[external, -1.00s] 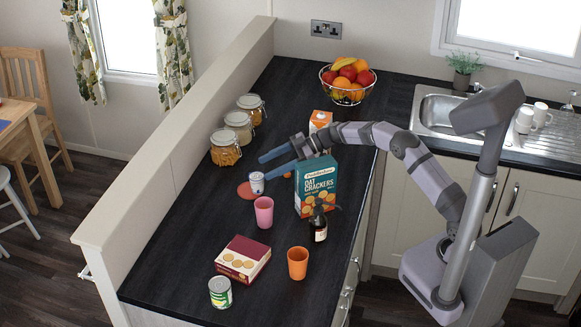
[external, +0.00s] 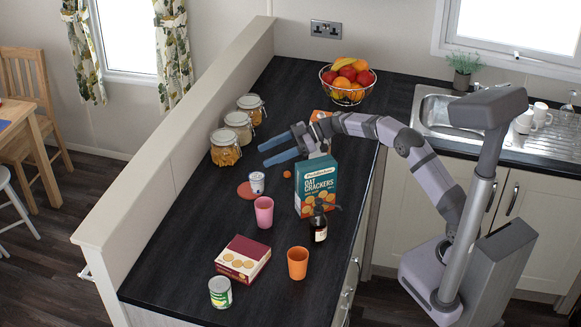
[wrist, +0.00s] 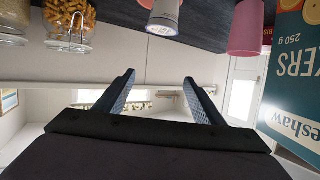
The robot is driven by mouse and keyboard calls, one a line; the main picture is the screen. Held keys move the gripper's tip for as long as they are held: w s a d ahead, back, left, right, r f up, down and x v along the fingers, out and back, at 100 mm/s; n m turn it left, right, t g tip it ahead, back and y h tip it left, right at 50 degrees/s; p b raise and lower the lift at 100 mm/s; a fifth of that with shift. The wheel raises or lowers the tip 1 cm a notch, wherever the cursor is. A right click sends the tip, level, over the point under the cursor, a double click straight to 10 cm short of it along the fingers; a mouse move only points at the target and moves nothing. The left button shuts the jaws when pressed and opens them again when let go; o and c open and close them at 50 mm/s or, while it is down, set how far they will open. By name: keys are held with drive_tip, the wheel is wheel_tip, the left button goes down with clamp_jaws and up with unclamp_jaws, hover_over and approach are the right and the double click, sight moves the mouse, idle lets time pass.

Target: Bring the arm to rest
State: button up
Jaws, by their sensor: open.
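My gripper (external: 283,150) is open and empty, held above the dark counter behind the oat crackers box (external: 316,186). Its two blue fingers point left in the external view. In the wrist view the gripper (wrist: 160,92) shows both fingers apart with nothing between them. The cup also shows at the top of the wrist view (wrist: 164,18).
A pink cup (external: 264,212), a dark bottle (external: 319,225), an orange cup (external: 297,263), a maroon box (external: 243,258) and a can (external: 220,292) stand nearer the camera. Jars (external: 224,147) line the low wall. A carton (external: 320,118) and fruit basket (external: 347,86) are behind my arm.

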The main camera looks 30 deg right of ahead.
drive_tip(key=w+d+r+m+t+h+p, duration=0.2)
drive_tip(key=d+r+t, duration=0.55)
drive_tip(key=r, duration=0.35)
drive_tip(key=s+d+f+m+t+h+p, duration=0.1)
drive_tip(key=s+d+h+p, duration=0.2)
drive_tip(key=d, duration=0.6)
drive_tip(key=s+d+f+m+t+h, duration=0.1)
drive_tip(key=s+d+h, duration=0.3)
drive_tip(key=d+h, duration=0.3)
drive_tip(key=s+d+f+m+g+h+b, duration=0.1)
drive_tip(key=s+d+f+m+g, duration=0.2)
drive_tip(key=s+d+f, duration=0.3)
drive_tip(key=s+d+f+m+g+h+b, duration=0.1)
drive_tip(key=s+d+f+m+g+h, duration=0.15)
drive_tip(key=s+f, duration=0.4)
drive_tip(key=s+f+m+g+y, duration=0.1)
drive_tip(key=s+f, duration=0.4)
drive_tip(key=s, duration=0.5)
drive_tip(key=s+f+m+g, duration=0.4)
drive_tip(key=s+f+g, duration=0.1)
drive_tip(key=s, duration=0.5)
drive_tip(key=shift+f+g+y, duration=0.2)
drive_tip(key=shift+g+y, duration=0.15)
drive_tip(key=shift+g, duration=0.35)
